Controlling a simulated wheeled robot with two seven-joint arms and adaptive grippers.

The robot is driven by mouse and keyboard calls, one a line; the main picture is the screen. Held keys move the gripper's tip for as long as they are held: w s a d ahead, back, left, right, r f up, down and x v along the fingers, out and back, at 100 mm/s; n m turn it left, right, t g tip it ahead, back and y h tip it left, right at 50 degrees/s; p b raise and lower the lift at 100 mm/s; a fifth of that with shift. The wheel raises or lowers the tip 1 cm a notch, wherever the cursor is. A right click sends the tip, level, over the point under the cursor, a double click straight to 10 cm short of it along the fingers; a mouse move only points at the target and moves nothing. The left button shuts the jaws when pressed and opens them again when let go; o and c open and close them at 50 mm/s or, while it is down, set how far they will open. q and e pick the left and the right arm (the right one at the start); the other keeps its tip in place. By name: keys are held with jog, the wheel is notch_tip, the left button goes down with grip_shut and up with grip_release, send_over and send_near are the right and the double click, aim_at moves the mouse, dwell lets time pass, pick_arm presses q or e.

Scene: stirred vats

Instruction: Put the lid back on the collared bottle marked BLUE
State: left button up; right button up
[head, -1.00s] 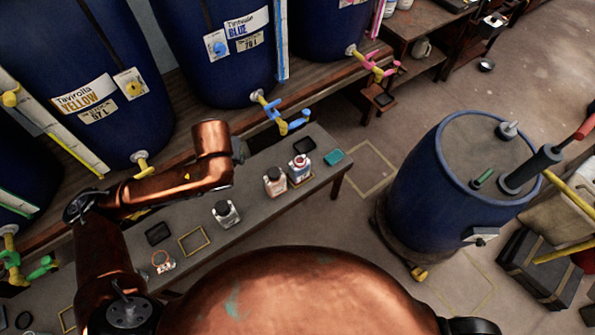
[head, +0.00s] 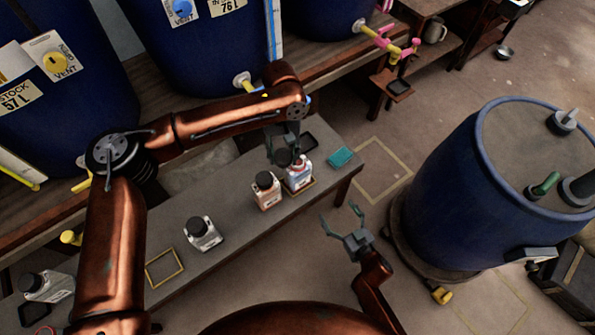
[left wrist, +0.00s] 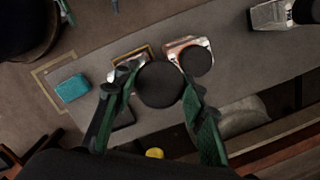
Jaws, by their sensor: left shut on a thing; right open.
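The collared bottle (head: 299,178), white with blue on its label and red at the neck, stands upright on the bench in a yellowish frame. It also shows partly in the left wrist view (left wrist: 130,64). My left gripper (head: 284,152) is shut on a round black lid (left wrist: 160,84), held level at the bottle's neck, slightly off to one side. The fingers and lid hide much of the bottle mouth; I cannot tell whether lid and bottle touch. My right gripper (head: 347,226) is open and empty, in front of the bench.
A black-capped bottle with an orange label (head: 267,190) stands close left of the collared one. Another capped bottle (head: 203,234) is further left. A teal sponge (head: 340,157) lies at the bench's right end. A blue vat (head: 450,200) stands right.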

aim_at(297, 173)
pick_arm(q)
jog(key=shift+n+g+h, duration=0.3)
jog(key=shift+n+g, duration=0.2)
jog(key=shift+g, duration=0.2)
jog(key=w+d+b, duration=0.1)
jog(key=w+d+f+b, duration=0.1)
jog(key=w, duration=0.1)
jog(key=w+d+f+b, duration=0.1)
jog(key=w+d+b, duration=0.1)
jog(key=shift+w+d+f, duration=0.1)
jog(key=shift+r, duration=0.3)
pick_arm(e)
jog(key=w+a+r+n+t+y, duration=0.1)
jog(key=a+r+n+y, duration=0.1)
jog(key=a+r+y, duration=0.2)
jog(key=a+r, duration=0.3)
jog(key=r, duration=0.2)
jog(key=shift+w+a, duration=0.35)
pick_arm(q)
jog(key=shift+s, duration=0.2)
jog(key=shift+w+f, duration=0.1)
jog(key=shift+f, duration=0.05)
pick_arm(e)
jog(key=x, duration=1.2)
jog(key=shift+f, duration=0.1)
jog(key=shift+c, duration=0.6)
